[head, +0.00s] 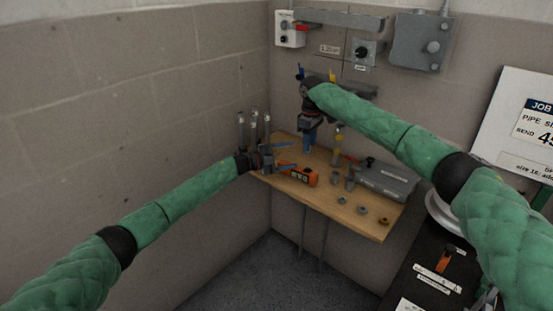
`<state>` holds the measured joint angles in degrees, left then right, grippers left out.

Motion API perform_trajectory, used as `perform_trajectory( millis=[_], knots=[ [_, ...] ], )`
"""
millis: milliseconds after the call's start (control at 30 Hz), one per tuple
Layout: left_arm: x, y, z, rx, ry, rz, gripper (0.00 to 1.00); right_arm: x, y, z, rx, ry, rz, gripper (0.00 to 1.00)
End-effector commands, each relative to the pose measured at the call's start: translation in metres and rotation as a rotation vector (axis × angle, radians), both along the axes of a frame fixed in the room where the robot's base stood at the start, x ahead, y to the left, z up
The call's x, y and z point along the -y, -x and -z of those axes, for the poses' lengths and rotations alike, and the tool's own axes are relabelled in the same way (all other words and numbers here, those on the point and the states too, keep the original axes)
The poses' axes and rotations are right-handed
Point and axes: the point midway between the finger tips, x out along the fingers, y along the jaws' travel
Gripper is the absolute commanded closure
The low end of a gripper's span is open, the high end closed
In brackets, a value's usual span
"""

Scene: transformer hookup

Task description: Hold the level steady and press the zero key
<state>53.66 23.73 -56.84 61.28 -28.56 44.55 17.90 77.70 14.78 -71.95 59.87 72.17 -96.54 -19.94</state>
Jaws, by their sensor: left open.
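The level (301,174), an orange and black device with small light keys on its face, lies on the wooden shelf near its left front edge. Single keys are too small to tell apart, so I cannot pick out the zero key. My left gripper (289,155) is open just left of and behind the level, its two blue fingers spread; I cannot tell whether the lower finger touches it. My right gripper (309,145) points down above the back of the shelf, behind the level and apart from it. Its blue fingers look close together, but their gap is unclear.
The wooden shelf (345,211) also bears grey tubes (267,125) at its left back, a grey case (386,180) at right and several small fittings (362,211) in front. Wall boxes (420,42) hang behind. A dark bench with an orange-handled tool (443,259) stands at right.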

Motion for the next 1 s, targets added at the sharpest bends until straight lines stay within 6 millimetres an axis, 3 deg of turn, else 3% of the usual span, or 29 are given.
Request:
perform_trajectory(
  millis=[200, 400, 800, 1000],
  knots=[
    [0.024, -0.004, -0.014, -0.135, -0.062, 0.127, 0.35, 0.000, 0.000, 0.000, 0.000, 0.000, 0.000, 0.64],
    [0.027, -0.010, -0.016, -0.296, -0.156, 0.219, 0.35, 0.000, 0.000, 0.000, 0.000, 0.000, 0.000, 0.64],
    [-0.032, -0.024, 0.024, -0.720, -0.442, 0.285, 0.35, 0.000, 0.000, 0.000, 0.000, 0.000, 0.000, 0.64],
    [-0.042, -0.024, 0.029, -0.778, -0.479, 0.282, 0.35, 0.000, 0.000, 0.000, 0.000, 0.000, 0.000, 0.64]
  ],
)
